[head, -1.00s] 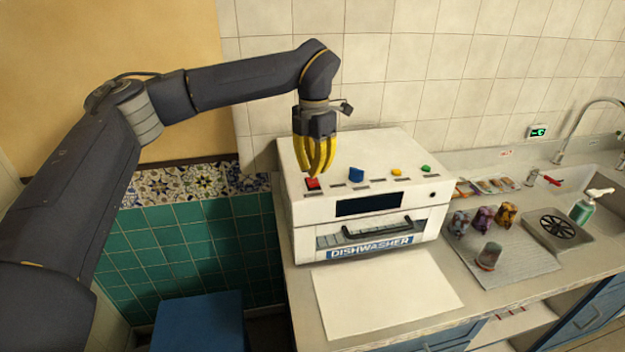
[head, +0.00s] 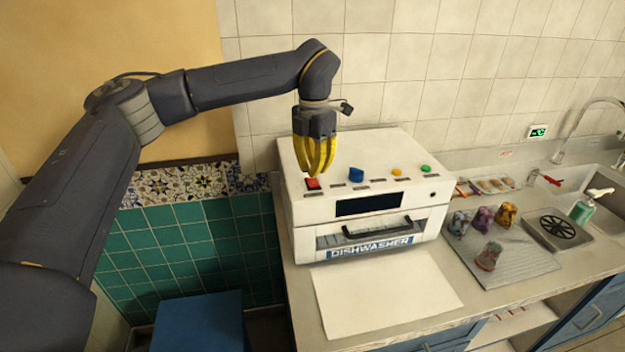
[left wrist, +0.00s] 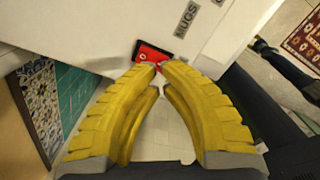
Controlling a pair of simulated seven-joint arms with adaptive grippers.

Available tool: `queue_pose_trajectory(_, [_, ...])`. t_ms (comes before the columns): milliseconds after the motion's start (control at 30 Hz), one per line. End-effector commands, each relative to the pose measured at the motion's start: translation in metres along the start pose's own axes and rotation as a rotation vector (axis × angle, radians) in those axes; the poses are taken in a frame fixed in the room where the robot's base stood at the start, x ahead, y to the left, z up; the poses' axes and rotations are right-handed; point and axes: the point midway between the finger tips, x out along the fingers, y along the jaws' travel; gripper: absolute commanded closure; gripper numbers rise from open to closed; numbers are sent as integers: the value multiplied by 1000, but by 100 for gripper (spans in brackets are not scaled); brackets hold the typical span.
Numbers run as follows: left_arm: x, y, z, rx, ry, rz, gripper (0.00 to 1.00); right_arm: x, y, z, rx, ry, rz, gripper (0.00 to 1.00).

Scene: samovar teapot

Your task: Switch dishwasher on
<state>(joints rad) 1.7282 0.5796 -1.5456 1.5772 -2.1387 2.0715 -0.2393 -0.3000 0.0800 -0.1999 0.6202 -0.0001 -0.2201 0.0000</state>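The dishwasher (head: 295,230) is a white box on the counter, with a dark display and a labelled front door that looks closed. A red switch (head: 312,184) is at the left end of its sloped top panel. My left gripper (head: 318,172) points down with its yellow fingertips right above the switch. In the left wrist view the red switch (left wrist: 152,52) shows just beyond the fingertips (left wrist: 158,68), which are together with nothing seen between them. I cannot tell whether they touch the switch. My right gripper is not in view.
A blue knob (head: 356,174), a yellow button (head: 396,171) and a green button (head: 426,168) line the same panel. A white sheet (head: 385,295) lies in front. Several mugs (head: 484,217) stand on the drainer at right, beside the sink. A tiled wall rises behind.

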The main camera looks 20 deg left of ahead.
Motion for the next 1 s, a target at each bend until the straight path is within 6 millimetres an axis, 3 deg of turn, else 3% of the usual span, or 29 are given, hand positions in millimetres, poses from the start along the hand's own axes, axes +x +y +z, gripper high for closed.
queue_pose_trajectory(1000, [6, 0, 0, 0, 1, 0, 100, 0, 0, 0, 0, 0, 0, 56])
